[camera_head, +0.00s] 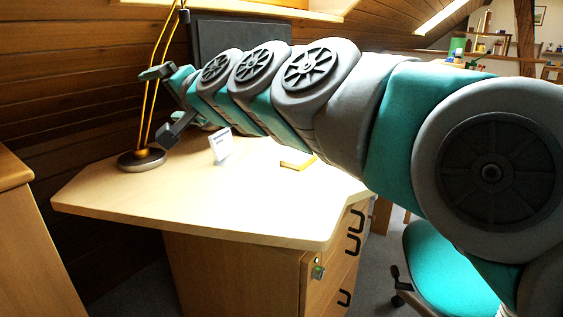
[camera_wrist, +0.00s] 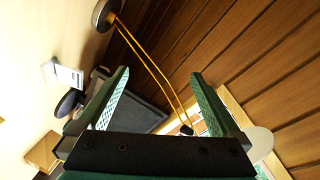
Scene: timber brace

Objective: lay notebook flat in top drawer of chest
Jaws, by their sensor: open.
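A thin, flat, yellow-edged item (camera_head: 297,162), which looks like the notebook, lies on the desk top partly behind my arm. I cannot make out its cover. A wooden drawer chest (camera_head: 285,275) stands under the desk, with black handles on its right-hand face. Its drawers look shut, and the top one is partly under the desk edge. My gripper (camera_head: 166,104) is open and empty, raised above the far left of the desk, well away from the notebook. The wrist view shows its two green fingers apart (camera_wrist: 160,74) with nothing held.
A lamp (camera_head: 142,159) with yellow rods stands close to my gripper. A small white upright card (camera_head: 221,146) is on the desk (camera_head: 190,195). A dark monitor (camera_head: 235,35) stands behind my arm. A green chair (camera_head: 440,270) is right of the chest. The desk's front is clear.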

